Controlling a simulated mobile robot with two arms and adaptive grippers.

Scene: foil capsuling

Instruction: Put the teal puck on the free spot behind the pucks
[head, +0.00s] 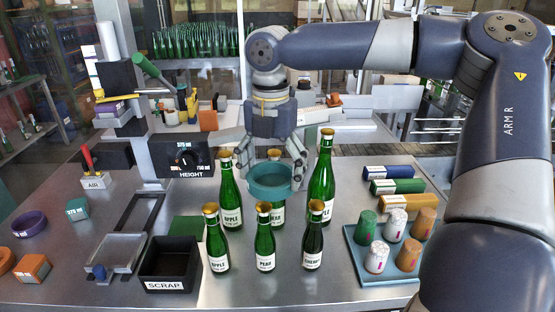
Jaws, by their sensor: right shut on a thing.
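My right gripper (272,172) is shut on the teal puck (271,186), a ring-shaped piece. It holds the puck in front of the back green bottles, above the bench. A purple puck (29,224) lies on the bench at the far left, and an orange puck (5,262) is partly cut off at the left edge. Bare bench (50,190) shows behind the purple puck. My left gripper is not in view.
Several green bottles with gold caps stand upright close around the held puck, such as the pear bottle (265,245). A teal block (77,209) and an orange block (33,267) sit near the pucks. A scrap bin (168,286), height unit (181,157) and capsule tray (352,262) stand on the bench.

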